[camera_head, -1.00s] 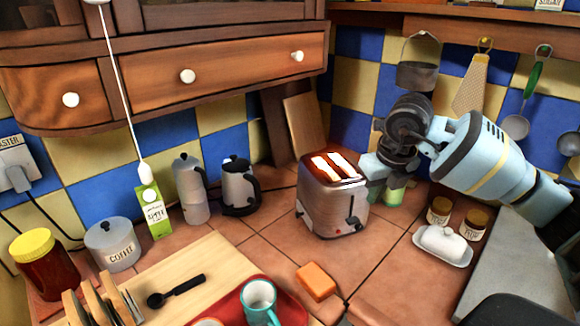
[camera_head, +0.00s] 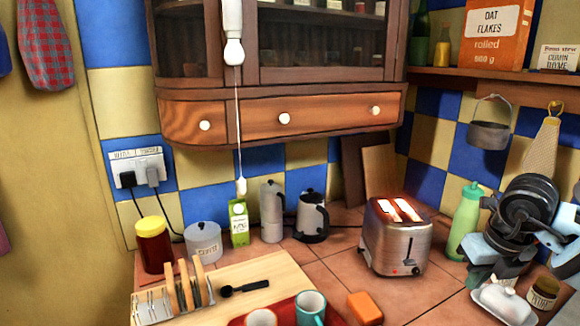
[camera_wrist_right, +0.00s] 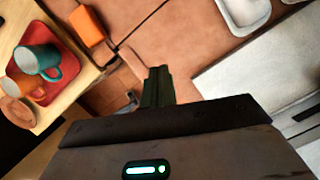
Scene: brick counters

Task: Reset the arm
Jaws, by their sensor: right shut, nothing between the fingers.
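My right gripper (camera_head: 478,268) is at the right edge of the counter in the head view, to the right of the toaster and apart from it. Its dark wrist joints hide part of it. In the right wrist view its fingers (camera_wrist_right: 158,82) are together with nothing between them, above the tiled counter. The silver toaster (camera_head: 395,245) stands upright with two pale slices (camera_head: 401,210) showing in its top slots. My left gripper is not in view.
A green bottle (camera_head: 465,222) stands just behind my right gripper. A white butter dish (camera_head: 503,303) and a brown-lidded jar (camera_head: 543,293) are close below it.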

